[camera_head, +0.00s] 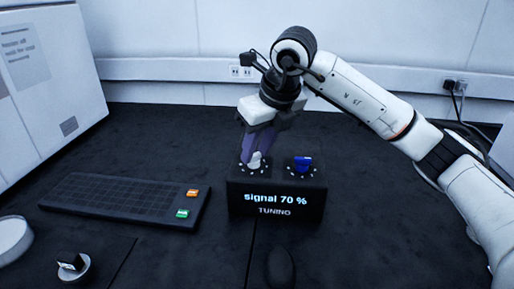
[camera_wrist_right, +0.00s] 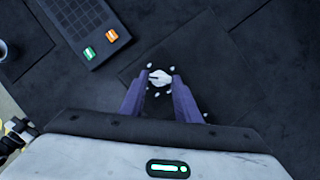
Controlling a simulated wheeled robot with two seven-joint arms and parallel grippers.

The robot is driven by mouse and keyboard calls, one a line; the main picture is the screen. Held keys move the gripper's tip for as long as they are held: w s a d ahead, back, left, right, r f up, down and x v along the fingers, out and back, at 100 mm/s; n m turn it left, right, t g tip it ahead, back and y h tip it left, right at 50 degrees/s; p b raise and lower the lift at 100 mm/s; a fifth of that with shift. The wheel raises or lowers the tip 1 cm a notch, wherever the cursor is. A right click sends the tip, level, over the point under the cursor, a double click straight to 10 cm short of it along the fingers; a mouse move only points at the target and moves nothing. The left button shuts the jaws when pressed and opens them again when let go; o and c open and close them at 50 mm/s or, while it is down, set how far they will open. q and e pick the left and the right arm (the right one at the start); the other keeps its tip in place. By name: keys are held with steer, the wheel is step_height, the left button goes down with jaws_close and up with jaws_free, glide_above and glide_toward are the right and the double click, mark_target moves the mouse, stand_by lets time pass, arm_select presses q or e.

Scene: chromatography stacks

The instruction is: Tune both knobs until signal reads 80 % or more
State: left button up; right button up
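The tuning box (camera_head: 276,207) is dark and stands on the desk; its display reads "signal 70 %" above the word "TUNING". Its left knob is white (camera_head: 255,161) with white dots around it, and it also shows in the right wrist view (camera_wrist_right: 160,77). Its right knob is blue (camera_head: 303,163) and stands free. My right gripper (camera_head: 256,153) points down at the white knob, with one purple finger on each side. I cannot tell whether the fingertips (camera_wrist_right: 160,80) press on it. My left gripper is not in view.
A dark keyboard (camera_head: 110,197) with an orange key (camera_head: 192,193) and a green key (camera_head: 182,213) lies left of the box. A dark mouse (camera_head: 280,267) lies in front. White round items (camera_head: 14,238) sit at the lower left. The desk right of the box is clear.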

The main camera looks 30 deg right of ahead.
steer(key=c, duration=0.4)
steer(key=shift+o, duration=0.2)
steer(key=shift+n, duration=0.3)
steer(key=shift+d+r+n+y+p, duration=0.15)
steer(key=shift+n+y+p, duration=0.3)
steer(key=shift+n, duration=0.35)
steer(key=n+y+p, duration=0.1)
steer(key=n, duration=0.1)
steer(key=n+g+p, duration=0.1)
steer(key=n, duration=0.1)
steer(key=shift+w+d+n+y, duration=0.2)
steer(key=shift+n+y, duration=0.1)
steer(key=shift+y, duration=0.05)
steer(key=shift+n+g+p, duration=0.3)
steer(key=shift+n+p, duration=0.35)
steer(key=shift+n, duration=0.25)
steer(key=shift+w, duration=0.1)
steer(key=o, duration=1)
steer(key=shift+o, duration=0.2)
